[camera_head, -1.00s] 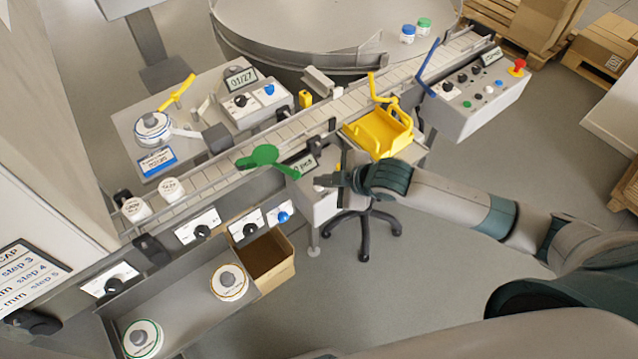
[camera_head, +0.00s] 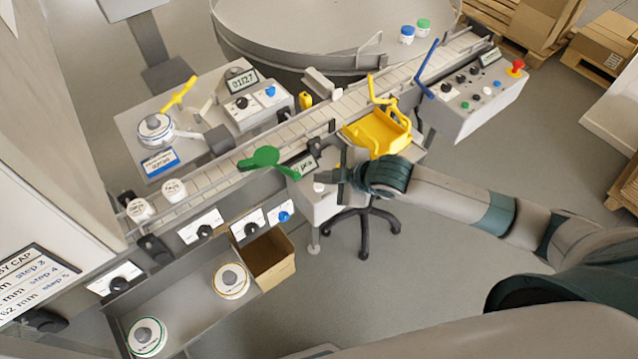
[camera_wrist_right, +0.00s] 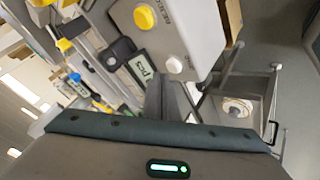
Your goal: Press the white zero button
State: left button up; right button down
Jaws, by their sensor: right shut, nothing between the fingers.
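The white button (camera_wrist_right: 174,65) is a small round knob on the grey counter box (camera_wrist_right: 190,30), beside a larger yellow button (camera_wrist_right: 145,17). In the head view the white button (camera_head: 319,187) shows on the box below the "pcs" display (camera_head: 304,166). My right gripper (camera_head: 340,174) is shut and empty, just to the right of the white button. In the right wrist view its dark fingers (camera_wrist_right: 165,97) lie below the white button in the picture, apparently apart from it. My left gripper is not in view.
A green lever (camera_head: 262,158) and the conveyor (camera_head: 300,125) lie beyond the counter box. The yellow holder (camera_head: 380,132) is close behind my right gripper. A cardboard box (camera_head: 270,262) and a tray with two round lids (camera_head: 190,300) stand at lower left.

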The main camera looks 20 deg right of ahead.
aim_at(323, 190)
notch_tip(323, 190, up, 3)
jog(key=p, duration=0.3)
notch_tip(323, 190, up, 2)
jog(key=shift+p, duration=0.75)
dwell(0.4)
